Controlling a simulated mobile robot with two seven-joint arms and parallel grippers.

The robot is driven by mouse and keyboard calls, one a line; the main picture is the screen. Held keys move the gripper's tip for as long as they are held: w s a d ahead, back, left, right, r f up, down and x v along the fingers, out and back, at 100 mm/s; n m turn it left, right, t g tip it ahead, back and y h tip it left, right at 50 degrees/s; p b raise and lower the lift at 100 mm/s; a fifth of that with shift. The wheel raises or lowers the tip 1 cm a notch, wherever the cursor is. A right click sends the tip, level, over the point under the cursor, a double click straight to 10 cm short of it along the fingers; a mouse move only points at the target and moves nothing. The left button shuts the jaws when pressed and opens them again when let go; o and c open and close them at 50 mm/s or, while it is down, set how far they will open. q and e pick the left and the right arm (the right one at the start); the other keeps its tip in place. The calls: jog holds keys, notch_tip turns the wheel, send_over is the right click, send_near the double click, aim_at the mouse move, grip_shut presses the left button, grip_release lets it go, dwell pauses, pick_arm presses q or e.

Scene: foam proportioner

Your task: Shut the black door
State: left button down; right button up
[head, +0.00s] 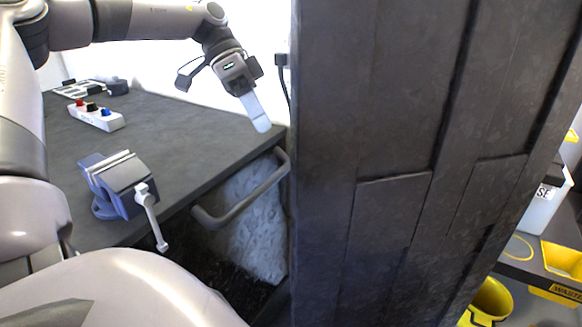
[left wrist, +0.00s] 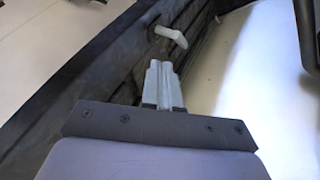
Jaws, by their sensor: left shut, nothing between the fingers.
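The black door (head: 400,130) is a tall dark panelled slab that fills the middle and right of the head view. My left gripper (head: 262,125) is shut and empty, pointing down above the bench's far right corner, left of the door's edge. In the left wrist view my left gripper (left wrist: 160,68) shows its closed fingers. Beyond them is a dark panelled surface, apparently the black door (left wrist: 105,55), with a pale lever handle (left wrist: 171,37). I see no contact with it. My right gripper is out of view.
A dark workbench (head: 180,130) carries a blue-grey vise (head: 125,182) and a white button box (head: 97,116). A grey bar (head: 240,203) sticks out beside the bench's front edge, near the door. Yellow bins (head: 490,300) and shelving stand right of the door.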

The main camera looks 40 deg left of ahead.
aim_at(292, 179)
pick_arm(q)
jog(key=shift+s+d+f+p, duration=0.15)
jog(key=shift+s+d+f, duration=0.05)
jog(key=shift+d+f, duration=1.25)
jog(key=shift+s+d+f+p, duration=0.1)
jog(key=shift+s+d+f, duration=0.1)
jog(key=shift+d+f, duration=1.25)
jog(key=shift+s+d+f+p, duration=0.2)
jog(key=shift+d+f, duration=0.85)
jog(key=shift+d, duration=0.75)
jog(key=shift+d, duration=0.1)
